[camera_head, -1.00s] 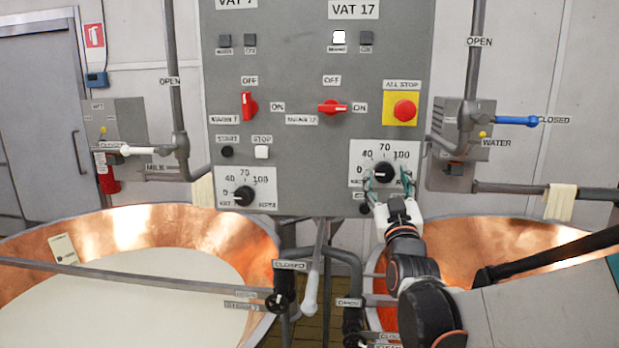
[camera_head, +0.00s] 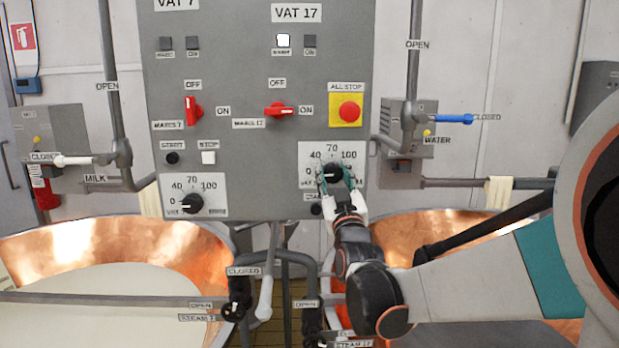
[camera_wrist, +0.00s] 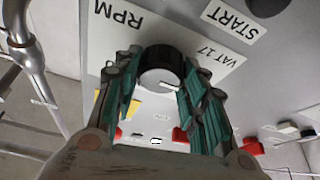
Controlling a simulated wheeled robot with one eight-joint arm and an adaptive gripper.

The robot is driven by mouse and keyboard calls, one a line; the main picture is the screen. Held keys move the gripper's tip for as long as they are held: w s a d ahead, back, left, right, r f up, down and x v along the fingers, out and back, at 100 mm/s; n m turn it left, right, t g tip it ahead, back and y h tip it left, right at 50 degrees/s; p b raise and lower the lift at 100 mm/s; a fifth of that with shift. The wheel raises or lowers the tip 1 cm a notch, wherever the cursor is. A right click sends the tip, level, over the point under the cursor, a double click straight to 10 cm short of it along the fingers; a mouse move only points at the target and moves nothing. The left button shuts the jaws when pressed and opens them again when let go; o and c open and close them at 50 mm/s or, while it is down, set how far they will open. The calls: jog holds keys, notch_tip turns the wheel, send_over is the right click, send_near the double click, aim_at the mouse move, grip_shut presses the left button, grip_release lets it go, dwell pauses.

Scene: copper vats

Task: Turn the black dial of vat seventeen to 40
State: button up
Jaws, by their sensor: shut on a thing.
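The black dial of vat seventeen (camera_head: 333,172) sits on a white scale plate (camera_head: 307,152) marked 0, 40, 70 and 100, low on the right of the grey panel, under the VAT 17 label (camera_head: 297,13). My gripper (camera_head: 337,178) reaches it from below and is shut on it. In the wrist view the dial (camera_wrist: 160,68) stands between the two green-padded fingers of my gripper (camera_wrist: 158,92), with a pale mark on its face. The fingers cover part of the scale in the head view, and I cannot tell the dial's exact reading.
A second dial (camera_head: 191,203) for vat 7 is at the lower left. Red switches (camera_head: 279,110) and a red ALL STOP button (camera_head: 348,111) are above. Copper vats (camera_head: 110,245) stand below on both sides, with pipes and valve handles (camera_head: 265,298) between them.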

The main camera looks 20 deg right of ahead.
jog(key=shift+m, duration=0.4)
jog(key=m+h, duration=0.2)
jog(key=m, duration=0.1)
jog(key=m+g+h, duration=0.1)
jog(key=m, duration=0.2)
jog(key=shift+a+m+h, duration=0.15)
jog(key=shift+m+h, duration=0.15)
jog(key=shift+h, duration=0.1)
jog(key=shift+m+g+h+p, duration=0.3)
jog(key=shift+m+g+h, duration=0.25)
jog(key=shift+m, duration=0.75)
jog(key=shift+m+g+h+p, duration=0.25)
jog(key=shift+m+g+h, duration=0.25)
jog(key=shift+m, duration=0.8)
jog(key=o, duration=1.1)
jog(key=shift+c, duration=0.2)
jog(key=v, duration=1.2)
